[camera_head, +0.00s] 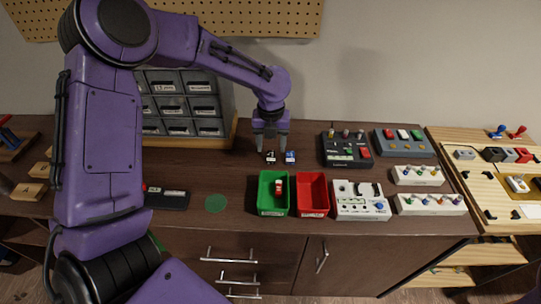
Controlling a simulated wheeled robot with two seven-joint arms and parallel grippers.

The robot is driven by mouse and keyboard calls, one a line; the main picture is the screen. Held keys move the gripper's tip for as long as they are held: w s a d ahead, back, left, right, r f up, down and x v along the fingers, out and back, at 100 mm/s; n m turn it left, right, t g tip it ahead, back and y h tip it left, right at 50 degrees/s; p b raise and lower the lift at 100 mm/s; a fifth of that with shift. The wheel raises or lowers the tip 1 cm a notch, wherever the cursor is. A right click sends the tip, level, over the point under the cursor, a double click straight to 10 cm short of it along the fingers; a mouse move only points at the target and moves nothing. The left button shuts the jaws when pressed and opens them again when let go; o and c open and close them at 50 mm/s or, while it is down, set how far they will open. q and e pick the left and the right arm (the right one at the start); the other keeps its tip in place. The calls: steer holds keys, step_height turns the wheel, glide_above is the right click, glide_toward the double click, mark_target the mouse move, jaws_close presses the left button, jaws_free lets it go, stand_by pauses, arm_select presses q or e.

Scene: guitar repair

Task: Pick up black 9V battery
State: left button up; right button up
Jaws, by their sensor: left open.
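The small black 9V battery (270,158) stands on the dark brown worktop, toward the back and just left of a similar small blue battery (291,158). My left gripper (270,148) points down directly above the black battery, with its jaws open. Its fingertips are at or just above the battery's top; I cannot tell whether they touch it. The fingers hide part of the battery's upper end. My right gripper is not in view.
A green bin (264,205) holding a red-and-white item and an empty-looking red bin (313,207) stand in front. Pedal boxes such as the black one (338,160) stand to the right. A grey drawer cabinet (205,106) stands behind left.

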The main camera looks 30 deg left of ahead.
mark_target(271, 157)
arm_select(q)
steer(key=f, duration=0.2)
steer(key=w+f, duration=0.1)
steer(key=f, duration=0.1)
steer(key=f+p, duration=0.1)
steer(key=f, duration=0.1)
steer(key=shift+w+a, duration=0.2)
steer(key=shift+a, duration=0.15)
steer(key=shift+s+r, duration=0.25)
steer(key=shift+s, duration=0.05)
steer(key=c, duration=1)
steer(key=shift+c, duration=0.2)
